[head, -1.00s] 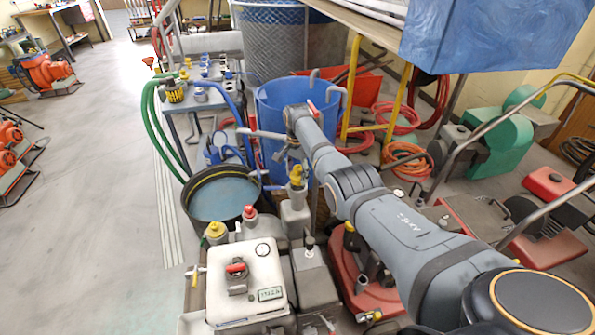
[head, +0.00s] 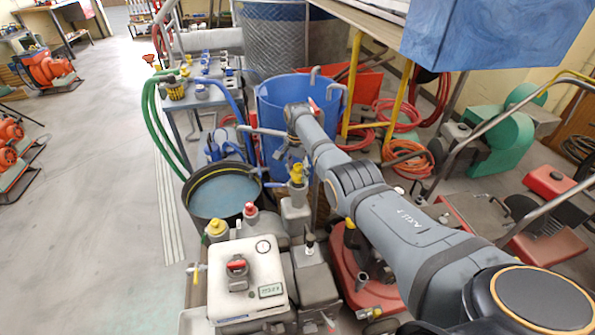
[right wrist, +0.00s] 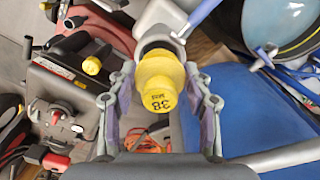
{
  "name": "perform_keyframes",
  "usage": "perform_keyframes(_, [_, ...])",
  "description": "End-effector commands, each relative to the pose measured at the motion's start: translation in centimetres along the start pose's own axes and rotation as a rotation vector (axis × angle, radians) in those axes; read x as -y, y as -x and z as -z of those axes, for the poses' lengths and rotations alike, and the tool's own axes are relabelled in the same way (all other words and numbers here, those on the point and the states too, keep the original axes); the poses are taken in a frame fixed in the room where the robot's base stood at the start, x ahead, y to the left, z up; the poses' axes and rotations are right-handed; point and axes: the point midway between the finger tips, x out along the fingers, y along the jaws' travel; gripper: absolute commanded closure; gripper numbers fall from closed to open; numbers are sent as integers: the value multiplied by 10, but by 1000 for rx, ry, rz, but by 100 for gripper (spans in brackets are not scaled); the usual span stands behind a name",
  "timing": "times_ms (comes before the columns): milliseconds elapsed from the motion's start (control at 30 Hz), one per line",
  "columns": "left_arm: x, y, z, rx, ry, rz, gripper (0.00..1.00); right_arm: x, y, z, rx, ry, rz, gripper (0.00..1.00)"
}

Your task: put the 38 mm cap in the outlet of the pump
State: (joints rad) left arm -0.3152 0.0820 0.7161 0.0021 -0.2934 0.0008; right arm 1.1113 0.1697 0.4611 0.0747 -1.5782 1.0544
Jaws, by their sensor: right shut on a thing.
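The yellow 38 mm cap (right wrist: 158,88), with "38" readable on its top, sits between the fingers of my right gripper (right wrist: 160,108) in the right wrist view. The gripper is shut on it. Just beyond the cap is a grey round pipe mouth (right wrist: 151,43) with yellow showing in it; I cannot tell whether the cap touches or enters it. In the head view a yellow piece (head: 297,172) shows above a grey upright body (head: 295,212), below my right wrist. My right fingers are hard to make out there. My left gripper is not in view.
A white tank (head: 248,265) with yellow and red caps stands close in front. A black tub (head: 225,200) is to the left, a blue barrel (head: 270,100) behind, and a cart with fittings (head: 190,110) behind left. Open floor (head: 95,200) lies at far left.

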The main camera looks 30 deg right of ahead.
Motion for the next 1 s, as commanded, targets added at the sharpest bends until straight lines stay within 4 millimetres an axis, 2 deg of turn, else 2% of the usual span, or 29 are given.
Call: perform_keyframes(1000, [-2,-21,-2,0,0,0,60,0,-26,0,0,0,1,82])
